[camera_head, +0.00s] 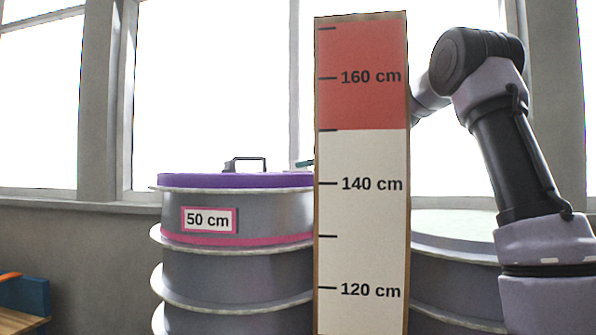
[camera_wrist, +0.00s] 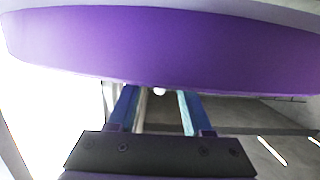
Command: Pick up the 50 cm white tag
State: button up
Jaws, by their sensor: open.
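The 50 cm white tag (camera_head: 208,220) has a pink border and sits on the front of a grey ribbed round mould stack (camera_head: 235,275), just under its top rim. A purple lid (camera_head: 190,180) lies on that stack. My gripper (camera_wrist: 158,98) is open in the wrist view, with two blue fingers apart and no tag between them. The purple surface (camera_wrist: 160,45) fills the top of that view, close to the fingertips. In the head view my gripper is mostly hidden behind the height board. The tag does not show in the wrist view.
A tall height board (camera_head: 360,235), red above and white below, stands in front and covers the stack's right side. A dark handle (camera_head: 247,160) stands on the lid. Another round grey mould (camera_head: 450,270) is at right, behind my arm. Windows are behind.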

grip_shut()
jog(key=shift+r, duration=0.1)
